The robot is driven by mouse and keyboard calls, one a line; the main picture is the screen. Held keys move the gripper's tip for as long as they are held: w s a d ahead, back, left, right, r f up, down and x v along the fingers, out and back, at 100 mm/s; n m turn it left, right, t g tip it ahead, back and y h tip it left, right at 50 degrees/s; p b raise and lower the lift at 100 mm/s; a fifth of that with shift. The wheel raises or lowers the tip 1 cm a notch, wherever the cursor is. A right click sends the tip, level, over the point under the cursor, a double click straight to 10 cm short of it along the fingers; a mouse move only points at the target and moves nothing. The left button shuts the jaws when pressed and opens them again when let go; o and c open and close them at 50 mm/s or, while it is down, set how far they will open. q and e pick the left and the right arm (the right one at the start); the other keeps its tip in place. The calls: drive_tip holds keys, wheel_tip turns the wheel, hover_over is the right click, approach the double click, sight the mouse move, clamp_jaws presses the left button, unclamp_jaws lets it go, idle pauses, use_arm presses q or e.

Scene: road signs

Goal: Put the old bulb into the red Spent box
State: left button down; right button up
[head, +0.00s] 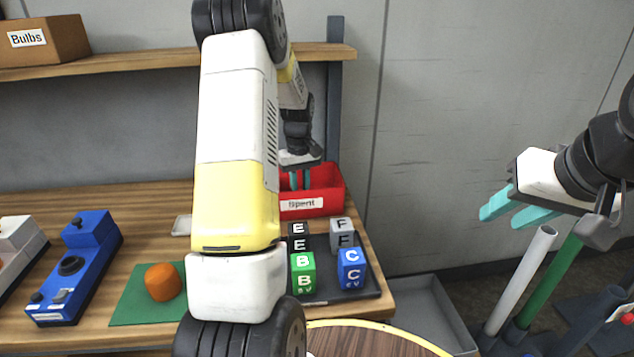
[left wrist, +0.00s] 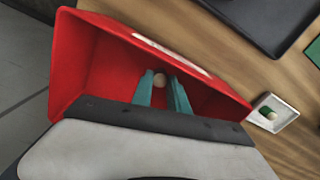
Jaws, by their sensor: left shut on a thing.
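The red Spent box (head: 327,198) stands at the right back of the wooden table, with a white "Spent" label on its front. It fills much of the left wrist view (left wrist: 85,75). My left gripper (head: 299,181) reaches down into the box. In the left wrist view its teal fingers (left wrist: 163,84) are shut on the old bulb (left wrist: 159,80), a small beige round end showing between the tips, inside the box walls. The rest of the bulb is hidden. My right gripper (head: 499,219) is open and empty, off to the right of the table.
A small white tray (head: 181,226) with a green-and-white piece (left wrist: 268,114) lies beside the box. Lettered blocks (head: 303,273) stand on a dark tray in front. An orange object (head: 163,282) sits on a green mat, near a blue device (head: 76,266). A Bulbs box (head: 62,42) is on the shelf.

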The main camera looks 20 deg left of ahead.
use_arm(q)
drive_tip(key=shift+f, duration=0.75)
drive_tip(key=w, duration=0.1)
drive_tip(key=w+a, duration=0.1)
drive_tip(key=w, duration=0.1)
drive_tip(key=shift+w+a, duration=0.2)
drive_tip(key=shift+a, duration=0.15)
drive_tip(key=shift+w+f, duration=0.1)
drive_tip(key=shift+f, duration=0.45)
drive_tip(key=shift+f, duration=0.15)
drive_tip(key=c, duration=1.3)
unclamp_jaws()
